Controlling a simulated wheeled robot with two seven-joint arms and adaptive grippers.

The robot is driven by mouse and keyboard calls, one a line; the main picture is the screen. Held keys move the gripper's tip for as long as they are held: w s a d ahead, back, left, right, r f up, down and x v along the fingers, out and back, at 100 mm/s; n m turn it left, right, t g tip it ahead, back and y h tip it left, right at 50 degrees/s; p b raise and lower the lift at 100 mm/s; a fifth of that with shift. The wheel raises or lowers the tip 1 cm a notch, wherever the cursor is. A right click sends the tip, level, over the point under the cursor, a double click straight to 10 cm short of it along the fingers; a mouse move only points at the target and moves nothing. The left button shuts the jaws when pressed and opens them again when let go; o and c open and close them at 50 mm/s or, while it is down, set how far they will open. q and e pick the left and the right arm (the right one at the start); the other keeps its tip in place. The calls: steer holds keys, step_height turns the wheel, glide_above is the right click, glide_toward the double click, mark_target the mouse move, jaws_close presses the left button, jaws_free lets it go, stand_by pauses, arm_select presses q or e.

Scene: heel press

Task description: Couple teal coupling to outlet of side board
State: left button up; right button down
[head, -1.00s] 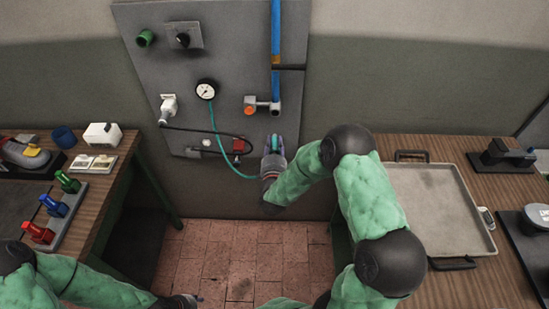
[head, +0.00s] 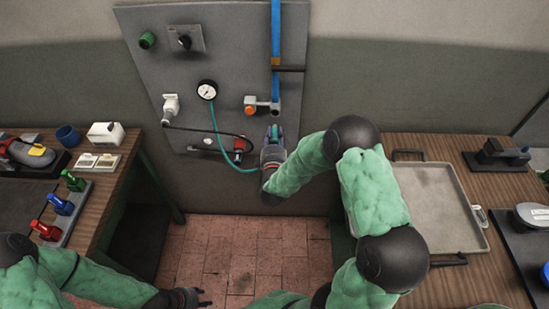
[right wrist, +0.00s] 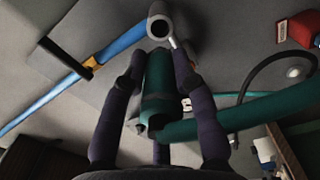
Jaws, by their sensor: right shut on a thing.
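The teal coupling (right wrist: 158,85) is between the fingers of my right gripper (right wrist: 155,82), which is shut on it. In the head view my right gripper (head: 274,137) is in front of the lower right of the grey side board (head: 225,70), just below the outlet (head: 275,107) under the blue pipe. In the right wrist view the outlet's round grey end (right wrist: 159,28) is just beyond the coupling's far end; I cannot tell whether they touch. A teal hose (head: 220,145) runs from the gauge to the coupling. My left gripper (head: 198,297) is low, open and empty.
The board carries a gauge (head: 207,90), an orange knob (head: 249,111), a white plug (head: 171,104) with a black cable, and a red block (head: 239,146). A bench with tools stands left. A bench with a grey tray (head: 430,205) stands right. The floor between is clear.

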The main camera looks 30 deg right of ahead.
steer(key=shift+w+d, duration=0.1)
steer(key=shift+b+x, duration=0.75)
steer(key=shift+x, duration=1.6)
steer(key=shift+b+x, duration=0.6)
steer(key=shift+x, duration=0.85)
stand_by(0.9)
steer(key=c, duration=0.9)
jaws_free()
steer(key=shift+w, duration=0.1)
steer(key=v, duration=1.2)
